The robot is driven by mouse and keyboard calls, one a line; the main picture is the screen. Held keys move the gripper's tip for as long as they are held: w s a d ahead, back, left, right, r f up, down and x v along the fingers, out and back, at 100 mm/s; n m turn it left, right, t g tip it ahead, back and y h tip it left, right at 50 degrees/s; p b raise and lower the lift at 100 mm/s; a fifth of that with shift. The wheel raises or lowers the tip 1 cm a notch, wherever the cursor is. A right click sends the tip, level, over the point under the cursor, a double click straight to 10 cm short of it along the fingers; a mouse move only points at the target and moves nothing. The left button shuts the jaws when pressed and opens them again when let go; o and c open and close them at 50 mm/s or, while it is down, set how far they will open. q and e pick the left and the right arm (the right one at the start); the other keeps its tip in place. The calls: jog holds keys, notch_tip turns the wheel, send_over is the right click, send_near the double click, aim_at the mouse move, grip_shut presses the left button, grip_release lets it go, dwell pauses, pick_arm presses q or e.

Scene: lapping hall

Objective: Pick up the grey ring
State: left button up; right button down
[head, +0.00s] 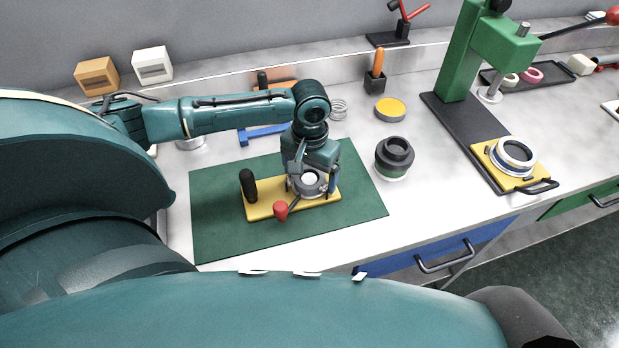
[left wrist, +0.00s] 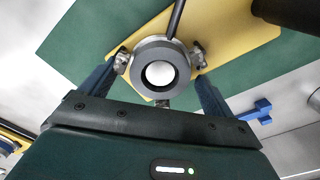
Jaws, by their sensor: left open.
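The grey ring (head: 309,191) sits on a yellow plate (head: 262,209) on the green mat, with a white round centre showing through its hole. In the left wrist view the ring (left wrist: 186,72) shows as a thick dark grey ring on the yellow plate (left wrist: 235,30). My left gripper (head: 310,184) is open, pointing down over it. In the left wrist view the fingertips of this gripper (left wrist: 160,60) stand on either side of the ring; I cannot tell if they touch it. My right gripper is not in view.
The yellow plate carries a black upright handle (head: 248,186) and a red knob (head: 281,210). A dark stepped cylinder (head: 395,153) stands right of the green mat (head: 215,226). A green press (head: 460,55) is at the right, with another yellow plate (head: 487,160). The bench front right of the mat is clear.

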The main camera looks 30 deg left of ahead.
pick_arm(q)
jog(key=c, duration=1.2)
jog(key=shift+o, duration=0.2)
